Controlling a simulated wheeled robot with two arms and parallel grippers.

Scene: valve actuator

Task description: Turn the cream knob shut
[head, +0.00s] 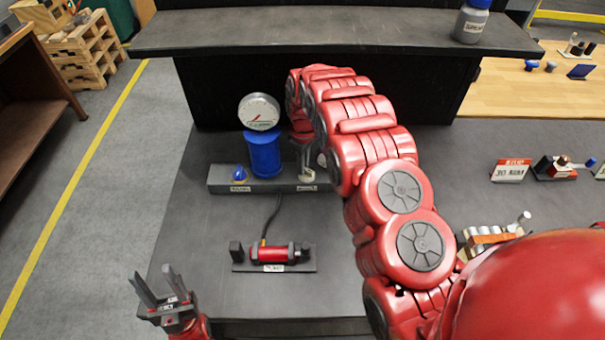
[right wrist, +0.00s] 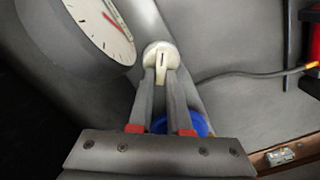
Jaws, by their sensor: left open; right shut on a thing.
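The cream knob (right wrist: 160,50) shows in the right wrist view, with a short dark mark on its bar. The bar stands near upright in that picture. My right gripper (right wrist: 160,80) is shut on the knob, one finger on each side of the bar. In the head view my right gripper (head: 305,165) is at the right end of the grey valve block (head: 275,187), and my arm hides most of the knob. My left gripper (head: 160,285) is open and empty, low at the left, in front of the bench's near left corner.
A round gauge (head: 259,112) sits above a blue cylinder (head: 263,155) on the block, close left of my right gripper. A blue knob (head: 239,174) is at the block's left end. A red cylinder device (head: 270,254) lies in front. A dark shelf (head: 330,32) overhangs behind.

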